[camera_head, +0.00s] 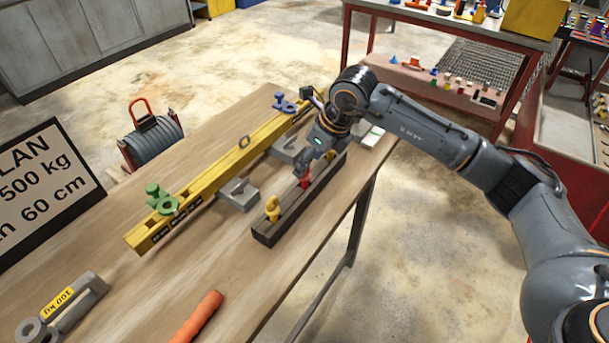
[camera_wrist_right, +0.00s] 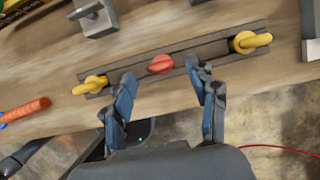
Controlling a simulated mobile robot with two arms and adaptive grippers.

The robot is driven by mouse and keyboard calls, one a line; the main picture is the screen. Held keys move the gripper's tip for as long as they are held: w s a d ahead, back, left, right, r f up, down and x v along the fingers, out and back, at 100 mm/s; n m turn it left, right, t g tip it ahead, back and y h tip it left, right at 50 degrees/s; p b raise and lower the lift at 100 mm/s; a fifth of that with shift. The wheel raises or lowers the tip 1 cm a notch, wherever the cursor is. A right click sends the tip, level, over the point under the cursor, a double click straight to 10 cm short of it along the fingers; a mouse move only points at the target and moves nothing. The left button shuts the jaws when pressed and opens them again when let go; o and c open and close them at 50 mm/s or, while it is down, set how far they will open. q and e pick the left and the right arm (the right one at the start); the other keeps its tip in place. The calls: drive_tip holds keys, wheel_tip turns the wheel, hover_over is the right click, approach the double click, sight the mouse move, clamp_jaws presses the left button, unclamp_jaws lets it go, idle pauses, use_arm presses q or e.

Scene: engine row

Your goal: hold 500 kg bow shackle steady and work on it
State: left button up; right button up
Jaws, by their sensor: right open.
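A dark slotted rack (camera_head: 264,234) lies on the wooden table and bears yellow shackle-like pieces. One yellow piece (camera_head: 272,208) stands at its near end. The right wrist view shows yellow pieces at both ends, left (camera_wrist_right: 92,84) and right (camera_wrist_right: 250,41). A red piece (camera_wrist_right: 161,64) sits between them; it also shows in the head view (camera_head: 305,183). I cannot read which one is the 500 kg bow shackle. My right gripper (camera_head: 303,171) is over the rack. Its fingers (camera_wrist_right: 160,73) are open on either side of the red piece, apart from it. My left gripper is out of view.
A long yellow beam (camera_head: 215,178) lies behind the rack, with a green shackle (camera_head: 160,199) and a blue one (camera_head: 284,103). Grey weights (camera_head: 239,194) stand beside it. An orange-red rod (camera_head: 197,317) and a 100 kg block (camera_head: 62,308) lie nearer. A sign (camera_head: 42,190) stands left.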

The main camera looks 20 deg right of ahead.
sight(305, 176)
drive_tip(key=p+x, duration=0.1)
drive_tip(key=x, duration=0.1)
drive_tip(key=p+x, duration=0.1)
drive_tip(key=x, duration=0.2)
drive_tip(key=shift+s+d+f, duration=0.1)
drive_tip(key=shift+s+d, duration=0.1)
drive_tip(key=shift+d, duration=0.05)
drive_tip(key=shift+w+a+f, duration=0.1)
drive_tip(key=shift+f, duration=0.15)
clamp_jaws()
